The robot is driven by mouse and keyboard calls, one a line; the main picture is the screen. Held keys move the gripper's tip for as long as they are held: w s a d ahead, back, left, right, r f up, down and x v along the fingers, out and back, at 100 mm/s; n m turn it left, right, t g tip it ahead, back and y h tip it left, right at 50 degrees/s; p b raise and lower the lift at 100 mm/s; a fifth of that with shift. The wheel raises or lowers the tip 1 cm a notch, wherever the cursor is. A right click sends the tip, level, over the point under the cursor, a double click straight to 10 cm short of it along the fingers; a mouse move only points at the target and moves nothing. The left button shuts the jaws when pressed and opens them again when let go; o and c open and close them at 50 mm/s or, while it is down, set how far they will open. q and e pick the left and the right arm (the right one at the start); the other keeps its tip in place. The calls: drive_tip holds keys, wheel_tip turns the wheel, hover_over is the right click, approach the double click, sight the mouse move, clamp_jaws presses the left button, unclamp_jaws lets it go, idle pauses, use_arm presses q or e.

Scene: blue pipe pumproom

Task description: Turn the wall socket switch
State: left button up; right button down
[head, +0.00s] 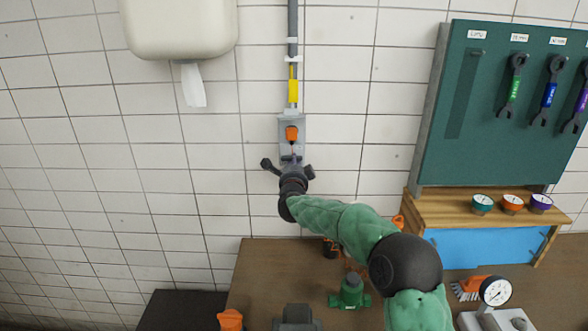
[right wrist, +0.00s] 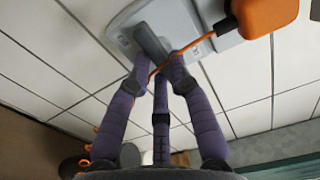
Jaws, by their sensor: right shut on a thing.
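The wall socket (head: 299,122) is a grey box on the white tiled wall, below a grey conduit with a yellow band. Its switch (right wrist: 151,43) shows in the right wrist view as a dark grey lever on the box's face. My right gripper (head: 291,164) is at the lower end of the box. In the right wrist view its purple-grey fingers (right wrist: 160,74) are closed around the lever's end, which they partly hide. An orange piece (head: 291,133) hangs on the box above the switch, with an orange cord running past the fingers. My left gripper is not in view.
A paper towel dispenser (head: 180,27) hangs at the upper left. A green tool board (head: 490,130) with wrenches is at the right. Below is a brown bench (head: 262,270) with a green valve part (head: 350,292) and a gauge (head: 496,291).

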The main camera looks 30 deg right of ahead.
drive_tip(key=shift+f, duration=0.1)
idle(0.3)
drive_tip(key=c, duration=1.1)
unclamp_jaws()
drive_tip(key=v, duration=1.2)
drive_tip(key=shift+s, duration=0.1)
